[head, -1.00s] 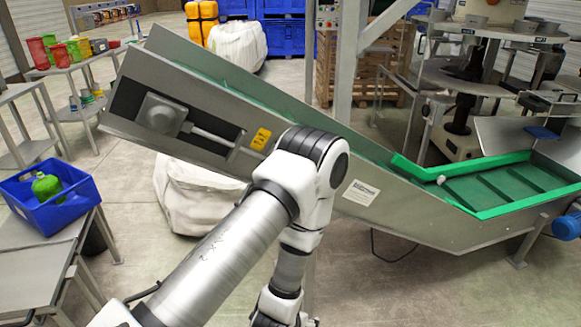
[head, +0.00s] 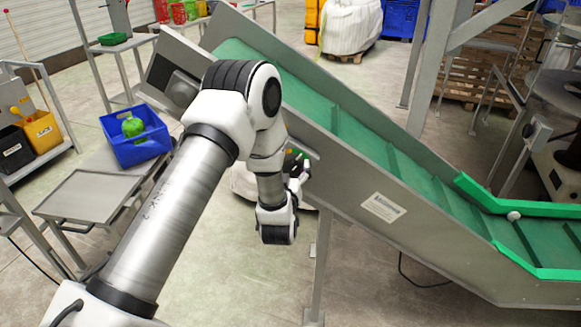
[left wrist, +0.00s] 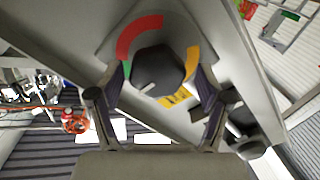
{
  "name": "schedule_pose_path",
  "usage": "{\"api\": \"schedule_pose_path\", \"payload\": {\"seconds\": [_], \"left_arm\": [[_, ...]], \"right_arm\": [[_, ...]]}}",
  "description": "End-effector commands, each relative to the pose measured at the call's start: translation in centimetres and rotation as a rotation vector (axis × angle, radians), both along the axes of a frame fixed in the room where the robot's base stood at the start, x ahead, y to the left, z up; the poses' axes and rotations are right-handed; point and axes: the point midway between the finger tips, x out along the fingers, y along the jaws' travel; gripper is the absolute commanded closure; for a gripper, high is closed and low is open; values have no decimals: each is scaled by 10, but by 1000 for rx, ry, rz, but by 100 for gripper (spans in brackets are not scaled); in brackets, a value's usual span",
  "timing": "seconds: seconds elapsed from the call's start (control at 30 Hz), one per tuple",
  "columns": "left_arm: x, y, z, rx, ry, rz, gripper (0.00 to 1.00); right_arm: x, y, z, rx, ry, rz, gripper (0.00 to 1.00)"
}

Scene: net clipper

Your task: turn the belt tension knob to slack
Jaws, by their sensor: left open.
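The belt tension knob (left wrist: 156,72) is dark and round, on a dial with red, orange and green bands in the left wrist view. Its pale pointer mark points down and left in that picture, toward the lower end of the green band. My left gripper (left wrist: 160,88) is open, with one finger on each side of the knob; I cannot tell whether they touch it. In the head view my left gripper (head: 299,167) is at the side of the conveyor (head: 345,165), and my arm mostly hides the knob there. My right gripper is not in view.
The conveyor's sloping metal side fills the space beside my arm, with a support leg (head: 320,265) below. A blue crate (head: 137,152) with a green object stands on a table at left. A white bulk bag (head: 352,25) is behind.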

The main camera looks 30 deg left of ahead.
Motion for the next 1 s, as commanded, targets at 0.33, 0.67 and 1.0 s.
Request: {"api": "schedule_pose_path", "payload": {"seconds": [0.33, 0.67, 1.0], "left_arm": [[0, -1, 0, 0, 1, -1, 83], [-1, 0, -2, -30, -14, 0, 83], [-1, 0, -5, -199, -102, -1, 83]], "right_arm": [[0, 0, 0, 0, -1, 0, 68], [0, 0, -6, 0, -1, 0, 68], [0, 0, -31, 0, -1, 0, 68]]}}
